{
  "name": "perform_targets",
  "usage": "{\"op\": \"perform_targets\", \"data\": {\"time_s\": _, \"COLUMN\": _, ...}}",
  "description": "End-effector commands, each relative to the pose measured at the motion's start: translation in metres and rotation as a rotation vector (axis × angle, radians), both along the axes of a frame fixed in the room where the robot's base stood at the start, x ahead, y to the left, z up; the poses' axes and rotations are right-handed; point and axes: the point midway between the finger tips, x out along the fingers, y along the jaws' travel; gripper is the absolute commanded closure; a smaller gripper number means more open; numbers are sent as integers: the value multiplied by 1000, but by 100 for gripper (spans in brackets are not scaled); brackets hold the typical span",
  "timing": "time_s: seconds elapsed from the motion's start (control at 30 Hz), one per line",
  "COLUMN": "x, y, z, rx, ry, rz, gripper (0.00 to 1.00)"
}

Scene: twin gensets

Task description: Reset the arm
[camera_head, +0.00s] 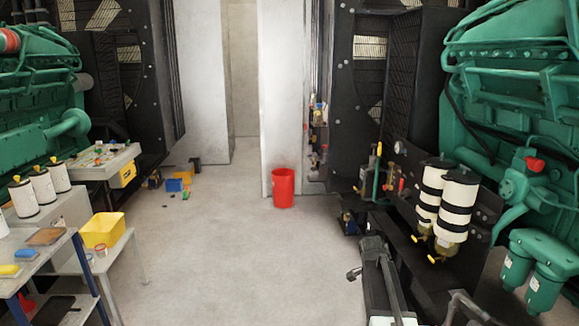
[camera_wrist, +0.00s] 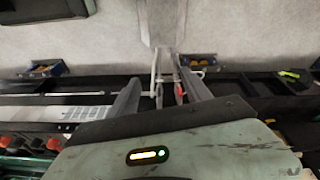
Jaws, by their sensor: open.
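My gripper (camera_wrist: 160,74) shows in the wrist view, with its two dark fingers spread apart. No object shows held between the fingers. Beyond them are a pale upright surface, a thin metal rod and a small red part, at a distance I cannot judge. A pale green housing with lit orange and green lights fills the bottom of the wrist view. In the head view I cannot make out the gripper for certain.
A red bucket (camera_head: 283,188) stands on the open grey floor. Green engines stand at left (camera_head: 38,100) and right (camera_head: 515,90). White filter canisters (camera_head: 457,205) are at right. A yellow bin (camera_head: 103,230) sits on a table at left. Small blue and yellow items (camera_head: 176,183) lie behind.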

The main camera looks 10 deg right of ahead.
Motion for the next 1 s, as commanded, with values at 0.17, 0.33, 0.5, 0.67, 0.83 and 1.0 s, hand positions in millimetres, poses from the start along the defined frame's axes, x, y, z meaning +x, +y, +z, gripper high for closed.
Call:
{"op": "perform_targets", "data": {"time_s": 0.17, "x": -56, "y": 143, "z": 3, "rx": 94, "ry": 70, "rz": 478, "gripper": 43}}
{"op": "perform_targets", "data": {"time_s": 0.33, "x": -126, "y": 204, "z": 0, "rx": 195, "ry": 136, "rz": 996, "gripper": 43}}
{"op": "perform_targets", "data": {"time_s": 0.5, "x": -133, "y": 213, "z": 0, "rx": 226, "ry": 166, "rz": 1296, "gripper": 43}}
{"op": "perform_targets", "data": {"time_s": 0.67, "x": -132, "y": 212, "z": 0, "rx": 220, "ry": 178, "rz": 1374, "gripper": 43}}
{"op": "perform_targets", "data": {"time_s": 0.83, "x": -132, "y": 212, "z": 0, "rx": 219, "ry": 178, "rz": 1372, "gripper": 43}}
{"op": "perform_targets", "data": {"time_s": 1.0, "x": -132, "y": 211, "z": 0, "rx": 219, "ry": 177, "rz": 1371, "gripper": 64}}
